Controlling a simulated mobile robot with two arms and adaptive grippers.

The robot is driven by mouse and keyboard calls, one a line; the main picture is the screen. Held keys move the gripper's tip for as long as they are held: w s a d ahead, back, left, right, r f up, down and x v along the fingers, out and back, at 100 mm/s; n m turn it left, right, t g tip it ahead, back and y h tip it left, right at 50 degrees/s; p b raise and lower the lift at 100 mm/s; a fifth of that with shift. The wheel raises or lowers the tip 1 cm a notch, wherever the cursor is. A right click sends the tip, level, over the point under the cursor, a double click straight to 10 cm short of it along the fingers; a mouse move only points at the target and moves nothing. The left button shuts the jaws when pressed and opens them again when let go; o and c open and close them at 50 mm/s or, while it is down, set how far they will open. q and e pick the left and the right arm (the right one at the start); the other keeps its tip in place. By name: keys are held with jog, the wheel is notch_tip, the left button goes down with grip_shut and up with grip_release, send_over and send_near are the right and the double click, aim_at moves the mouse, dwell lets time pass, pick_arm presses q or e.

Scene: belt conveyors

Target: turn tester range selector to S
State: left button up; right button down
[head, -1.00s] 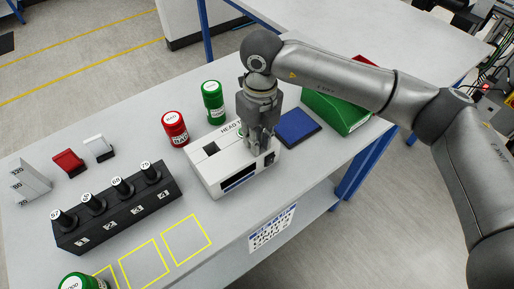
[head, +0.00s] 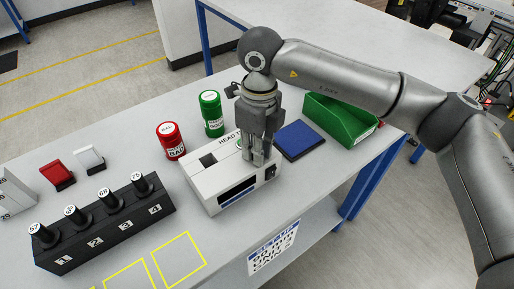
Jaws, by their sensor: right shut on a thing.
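The tester (head: 207,180) is a white box with a dark display on its front, a square dark opening on top and lettering that starts with "HEAD". It stands on the grey bench in the middle of the head view. My right gripper (head: 258,160) points down at the right part of the tester's top. Its fingers are shut on the range selector, which they hide. The selector's setting and the S mark cannot be read. A bit of green shows on the tester's top beside the fingers. My left gripper is not in view.
A red can (head: 171,142) and a green can (head: 211,114) stand behind the tester. A blue pad (head: 300,139) and a green bin (head: 341,122) are on its right. A black rack (head: 107,226) with several numbered posts stands at left. Yellow outlined squares lie in front.

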jog(key=shift+r, duration=0.1)
jog(key=c, duration=1.3)
grip_release()
jog(key=shift+c, duration=0.2)
notch_tip(320, 180, up, 12)
jog(key=shift+w, duration=0.25)
jog(key=shift+d, duration=0.15)
